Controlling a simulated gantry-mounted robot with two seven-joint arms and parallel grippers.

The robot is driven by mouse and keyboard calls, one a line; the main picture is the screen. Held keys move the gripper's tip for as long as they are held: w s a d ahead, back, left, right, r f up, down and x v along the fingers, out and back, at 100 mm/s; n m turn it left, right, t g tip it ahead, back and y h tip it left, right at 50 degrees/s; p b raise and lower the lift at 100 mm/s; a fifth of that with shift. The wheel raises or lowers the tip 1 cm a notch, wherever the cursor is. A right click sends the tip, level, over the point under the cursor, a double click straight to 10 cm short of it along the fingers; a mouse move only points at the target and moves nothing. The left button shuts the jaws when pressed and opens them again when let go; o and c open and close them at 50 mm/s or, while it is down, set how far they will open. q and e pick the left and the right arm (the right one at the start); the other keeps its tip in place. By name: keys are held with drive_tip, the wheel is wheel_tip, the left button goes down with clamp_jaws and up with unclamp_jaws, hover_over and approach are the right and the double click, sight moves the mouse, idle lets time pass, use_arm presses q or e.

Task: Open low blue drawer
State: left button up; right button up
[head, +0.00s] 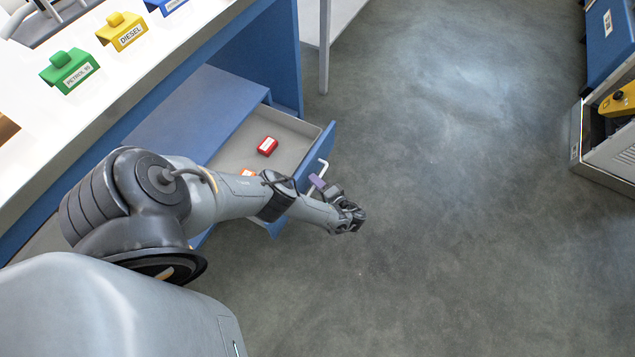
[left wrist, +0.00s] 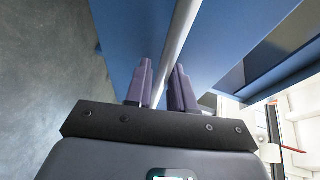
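The low blue drawer (head: 326,143) stands pulled out from the blue cabinet under the white counter, its grey inside showing. It has a pale bar handle (head: 322,169) on its front, which also shows in the left wrist view as a bar handle (left wrist: 182,30). My left gripper (head: 318,182) is at this handle. My left arm hides part of the drawer. My right gripper is not in view.
Green (head: 69,72) and yellow (head: 122,32) labelled pieces stand on the counter. The floor right of the drawer is clear up to a grey unit (head: 605,150) at far right.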

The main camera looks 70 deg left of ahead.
use_arm(q)
drive_tip(key=shift+w+d, duration=0.15)
drive_tip(key=p+v, duration=0.1)
drive_tip(key=v, duration=0.9)
drive_tip(key=shift+d+p, duration=0.3)
